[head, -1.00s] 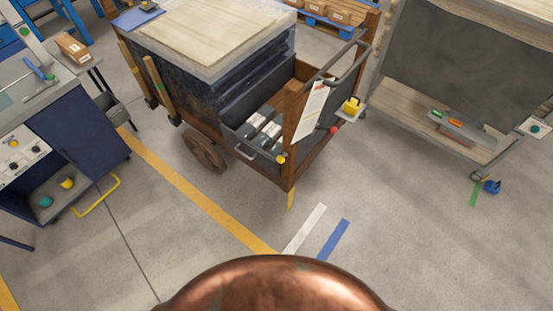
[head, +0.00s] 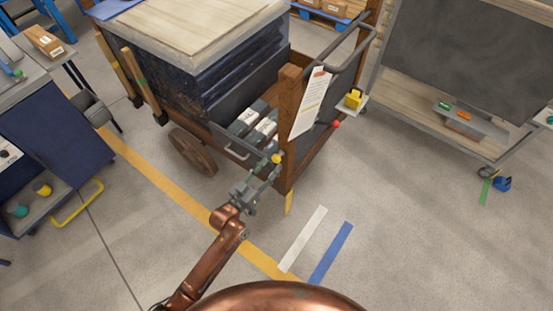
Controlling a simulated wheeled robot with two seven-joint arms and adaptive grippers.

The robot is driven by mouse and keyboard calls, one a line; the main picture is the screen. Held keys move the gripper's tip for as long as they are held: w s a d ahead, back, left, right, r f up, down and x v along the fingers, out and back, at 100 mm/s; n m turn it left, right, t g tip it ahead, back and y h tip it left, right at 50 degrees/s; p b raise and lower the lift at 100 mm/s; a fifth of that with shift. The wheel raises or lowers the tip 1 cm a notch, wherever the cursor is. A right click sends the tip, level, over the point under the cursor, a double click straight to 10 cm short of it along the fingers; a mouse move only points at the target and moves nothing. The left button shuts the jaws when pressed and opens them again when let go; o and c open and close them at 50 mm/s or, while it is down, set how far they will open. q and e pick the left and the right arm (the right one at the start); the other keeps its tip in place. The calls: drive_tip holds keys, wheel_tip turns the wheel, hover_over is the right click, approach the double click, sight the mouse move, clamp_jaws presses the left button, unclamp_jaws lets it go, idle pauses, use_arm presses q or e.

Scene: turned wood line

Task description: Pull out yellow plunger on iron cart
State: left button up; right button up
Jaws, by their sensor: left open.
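The iron cart (head: 290,150) stands upper centre, with a wooden corner post, a drawer of several grey and white packs and a spoked wheel. The small yellow plunger (head: 277,159) sits at the cart's near corner, by the drawer front. My left gripper (head: 268,172) reaches up from below on its copper arm. Its open fingertips are just below and beside the yellow plunger; whether they touch it I cannot tell. A red knob (head: 336,124) shows on the cart's right side. My right gripper is not in view.
A yellow padlock-like object (head: 353,98) sits on a small plate at the cart's right. A blue cabinet (head: 50,145) stands left, a grey board stand (head: 455,70) right. A blue tape dispenser (head: 503,183) lies on the floor. The floor in front is clear, with tape strips.

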sight(275, 161)
use_arm(q)
drive_tip(key=x, duration=0.4)
drive_tip(key=shift+f+b, duration=0.15)
drive_tip(key=shift+b, duration=0.25)
drive_tip(key=shift+w+d, duration=0.15)
drive_tip(key=shift+w, duration=0.1)
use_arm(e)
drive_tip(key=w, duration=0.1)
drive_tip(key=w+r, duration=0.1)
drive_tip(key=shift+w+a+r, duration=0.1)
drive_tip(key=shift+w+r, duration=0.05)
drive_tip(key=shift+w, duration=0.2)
use_arm(q)
clamp_jaws()
